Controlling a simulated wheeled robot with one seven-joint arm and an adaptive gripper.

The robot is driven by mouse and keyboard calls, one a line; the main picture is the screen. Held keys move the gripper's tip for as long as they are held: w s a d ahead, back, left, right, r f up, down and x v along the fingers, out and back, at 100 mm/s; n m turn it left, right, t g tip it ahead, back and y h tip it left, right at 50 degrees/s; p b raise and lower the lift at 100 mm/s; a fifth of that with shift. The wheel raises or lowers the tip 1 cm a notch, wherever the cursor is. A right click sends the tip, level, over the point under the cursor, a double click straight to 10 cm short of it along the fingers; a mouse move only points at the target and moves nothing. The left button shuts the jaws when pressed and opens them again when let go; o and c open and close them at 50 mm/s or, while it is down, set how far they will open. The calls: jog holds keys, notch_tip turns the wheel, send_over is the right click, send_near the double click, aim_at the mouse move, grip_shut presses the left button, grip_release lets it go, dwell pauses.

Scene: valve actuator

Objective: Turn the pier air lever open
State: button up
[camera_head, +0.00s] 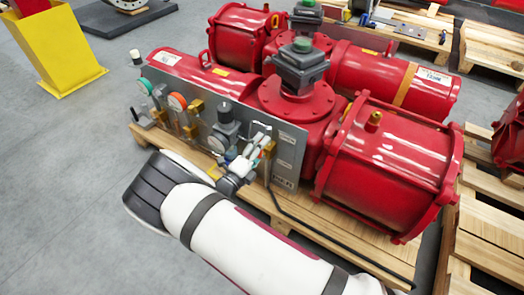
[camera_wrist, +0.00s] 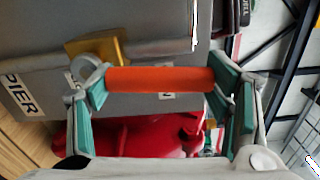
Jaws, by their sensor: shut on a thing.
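The pier air lever has an orange handle (camera_wrist: 160,79), seen in the wrist view lying across the picture between the teal pads of my gripper (camera_wrist: 158,98). The pads close on its two ends. A brass valve body (camera_wrist: 97,46) sits just above the handle's left end, on a grey panel (camera_wrist: 40,50) with a "PIER" label (camera_wrist: 18,96). In the head view my gripper (camera_head: 252,160) is at the right part of the grey panel (camera_head: 287,150). The lever handle is hidden there by my gripper and wrist.
The red valve actuator (camera_head: 385,150) stands on a wooden pallet (camera_head: 310,235) behind the panel. A yellow stand (camera_head: 58,50) is far left. The grey floor at left is clear.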

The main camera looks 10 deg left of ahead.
jog(key=shift+w+a+r, duration=0.1)
jog(key=shift+w+r, duration=0.05)
jog(key=shift+w, duration=0.1)
jog(key=o, duration=1.7)
jog(key=shift+s, duration=0.15)
jog(key=v, duration=1.2)
